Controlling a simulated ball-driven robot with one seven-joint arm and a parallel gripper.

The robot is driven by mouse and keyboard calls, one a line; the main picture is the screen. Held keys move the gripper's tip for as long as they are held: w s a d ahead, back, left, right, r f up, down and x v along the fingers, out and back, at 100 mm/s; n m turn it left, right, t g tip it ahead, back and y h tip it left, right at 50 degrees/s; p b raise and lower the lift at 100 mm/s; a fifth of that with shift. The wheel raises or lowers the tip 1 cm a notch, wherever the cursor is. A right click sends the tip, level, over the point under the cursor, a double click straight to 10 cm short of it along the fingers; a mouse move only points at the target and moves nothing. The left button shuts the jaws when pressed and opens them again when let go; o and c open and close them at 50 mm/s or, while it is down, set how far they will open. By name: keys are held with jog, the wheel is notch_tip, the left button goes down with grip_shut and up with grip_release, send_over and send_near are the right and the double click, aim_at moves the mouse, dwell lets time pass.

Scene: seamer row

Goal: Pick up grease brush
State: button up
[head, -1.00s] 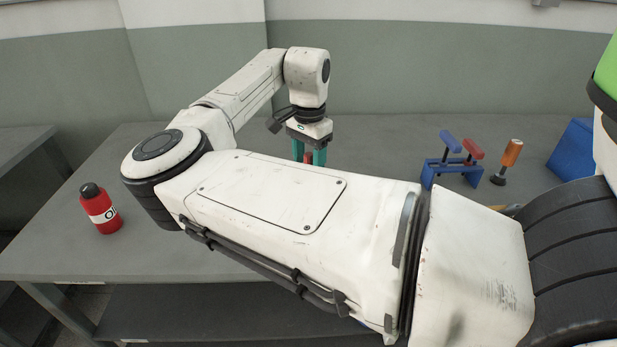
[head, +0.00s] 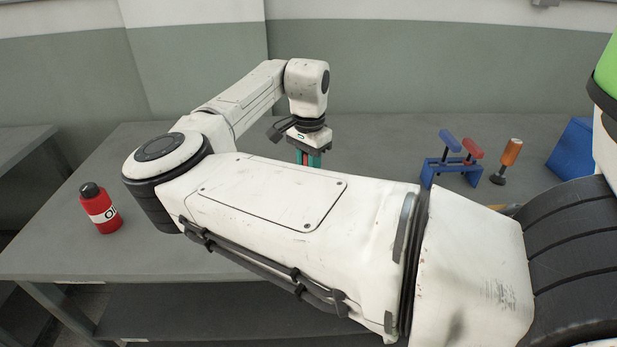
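My gripper (head: 308,157) points down over the back middle of the table, with teal fingers. The fingers stand close on both sides of a narrow red thing (head: 307,159) and look shut on it. It may be the grease brush, but only a strip of it shows. Its lower part and my fingertips are hidden behind my own arm, so I cannot see whether it touches the table.
A red bottle (head: 101,208) stands at the table's left. At the right are a blue stand (head: 452,171) with blue and red handles, an orange-handled tool (head: 509,159) and a blue bin (head: 573,150). The grey table (head: 110,255) is bare around the bottle.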

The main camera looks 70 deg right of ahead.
jog(key=shift+r, duration=0.1)
grip_shut()
notch_tip(320, 180, up, 10)
jog(key=shift+f, duration=0.1)
dwell(0.5)
